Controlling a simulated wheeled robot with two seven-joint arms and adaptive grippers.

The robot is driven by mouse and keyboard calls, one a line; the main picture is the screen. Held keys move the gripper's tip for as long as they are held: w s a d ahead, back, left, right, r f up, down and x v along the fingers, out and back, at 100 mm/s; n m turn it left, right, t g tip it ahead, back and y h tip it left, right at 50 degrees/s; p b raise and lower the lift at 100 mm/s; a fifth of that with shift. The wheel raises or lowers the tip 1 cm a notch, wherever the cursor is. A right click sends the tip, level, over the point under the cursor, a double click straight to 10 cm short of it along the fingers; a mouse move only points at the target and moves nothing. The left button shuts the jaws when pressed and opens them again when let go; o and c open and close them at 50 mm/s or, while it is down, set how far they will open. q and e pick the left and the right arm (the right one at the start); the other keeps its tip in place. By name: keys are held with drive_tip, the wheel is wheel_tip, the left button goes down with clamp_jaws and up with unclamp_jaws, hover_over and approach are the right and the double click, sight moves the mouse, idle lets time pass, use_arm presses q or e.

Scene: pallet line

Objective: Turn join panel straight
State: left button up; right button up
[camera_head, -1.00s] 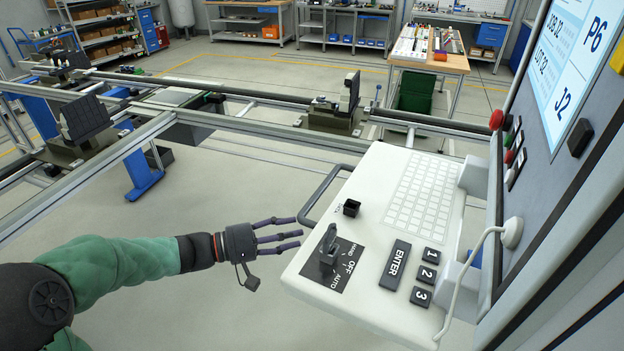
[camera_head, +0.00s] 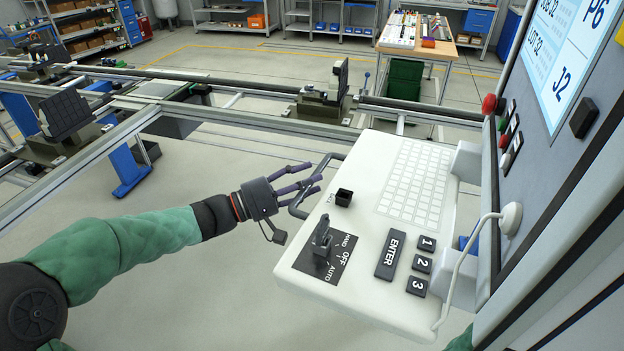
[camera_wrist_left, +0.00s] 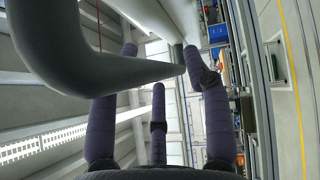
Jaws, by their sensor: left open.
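The join panel (camera_head: 400,235) is a white slanted console with a keypad, an ENTER key, numbered keys and a black rotary switch (camera_head: 322,240). A dark bar handle (camera_head: 295,209) bends out from its left edge. My left gripper (camera_head: 313,180) is open at this handle, its fingers reaching over it from the left. In the left wrist view the handle (camera_wrist_left: 110,73) crosses close in front of the spread fingers (camera_wrist_left: 158,85); they are not closed around it. Whether a finger touches it I cannot tell. My right gripper is out of view.
A grey cabinet with a screen (camera_head: 570,50) and a red button (camera_head: 490,104) stands right of the panel. A white cable (camera_head: 465,250) hangs in front of it. Conveyor rails (camera_head: 240,118) with fixtures run behind.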

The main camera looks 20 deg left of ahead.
use_arm(q)
drive_tip(key=shift+w+d+r, duration=0.1)
drive_tip(key=shift+w+d, duration=0.35)
drive_tip(key=shift+d, duration=0.1)
clamp_jaws()
